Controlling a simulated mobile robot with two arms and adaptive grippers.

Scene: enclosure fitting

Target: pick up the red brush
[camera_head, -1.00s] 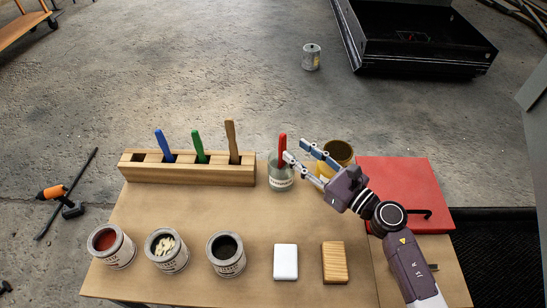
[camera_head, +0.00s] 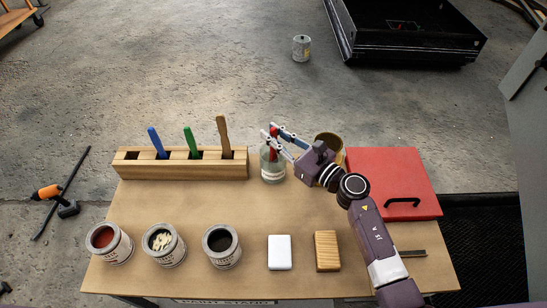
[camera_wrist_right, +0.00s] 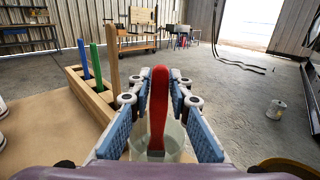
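The red brush (camera_wrist_right: 159,105) stands upright in a glass jar (camera_head: 272,171), its red handle up. In the head view its handle is partly hidden by my right gripper's fingers. My right gripper (camera_head: 269,135) is at the jar's top with its fingers on both sides of the handle. In the right wrist view the blue-padded fingers (camera_wrist_right: 160,112) are spread, with gaps between them and the handle. The gripper is open and holds nothing. My left gripper is not in view.
A wooden rack (camera_head: 180,170) with blue, green and brown handles stands left of the jar. A brownish-yellow can (camera_head: 328,142) is close behind my right gripper, and a red case (camera_head: 392,170) lies at the right. Several cans line the table's front left.

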